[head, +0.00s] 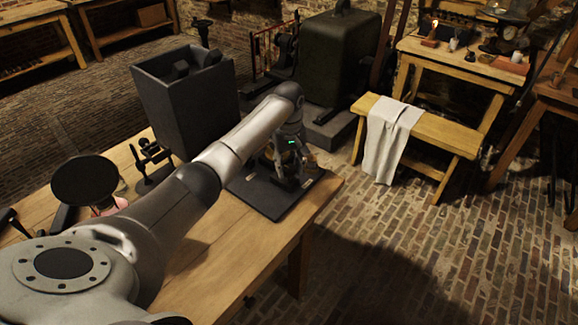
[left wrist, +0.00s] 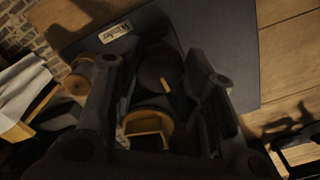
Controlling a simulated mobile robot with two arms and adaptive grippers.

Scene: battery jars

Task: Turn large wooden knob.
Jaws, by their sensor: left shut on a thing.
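A dark flat base (head: 262,196) lies at the right end of the wooden table, with a small device on it. My left gripper (head: 290,165) reaches down over this device and hides much of it. In the left wrist view, my left gripper's fingers (left wrist: 158,85) stand on both sides of a large round wooden knob (left wrist: 150,124), and they are shut on it. The knob is partly in shadow and its turn angle is hard to tell. A smaller wooden spool-like part (left wrist: 82,76) shows left of the fingers. My right gripper is not in view.
A black round disc (head: 84,180) and a small dark stand (head: 150,160) are on the table to the left. A bench with a cloth (head: 392,138) stands apart at the right. The brick floor between is free.

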